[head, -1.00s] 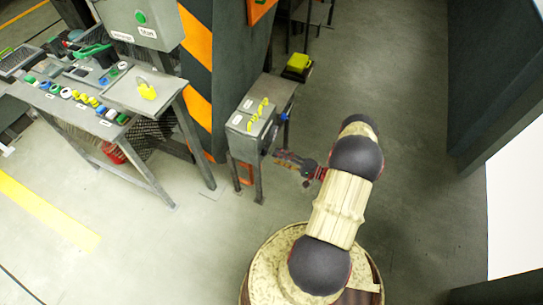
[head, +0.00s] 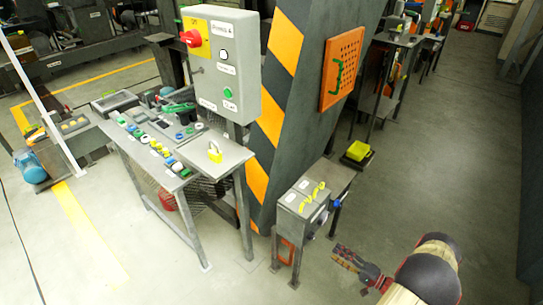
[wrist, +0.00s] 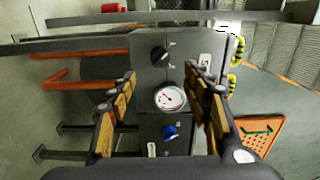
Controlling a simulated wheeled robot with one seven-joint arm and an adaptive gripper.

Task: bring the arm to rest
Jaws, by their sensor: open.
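My gripper (head: 347,257) is at the lower right in the head view, at the end of my arm, beside a small grey control stand (head: 313,196). It is open and empty. In the wrist view the fingers (wrist: 163,112) are spread on either side of the stand's front face (wrist: 150,70). Between them in the picture are a black knob (wrist: 159,53), a round gauge (wrist: 170,97) and a blue knob (wrist: 170,131). The fingers appear apart from the stand, with a gap in the head view.
A workbench (head: 215,168) with coloured buttons and a yellow padlock (head: 214,153) stands at the left, under a grey switch box (head: 222,62). A striped pillar (head: 283,90) rises behind the stand. Floor at the right (head: 455,170) is open.

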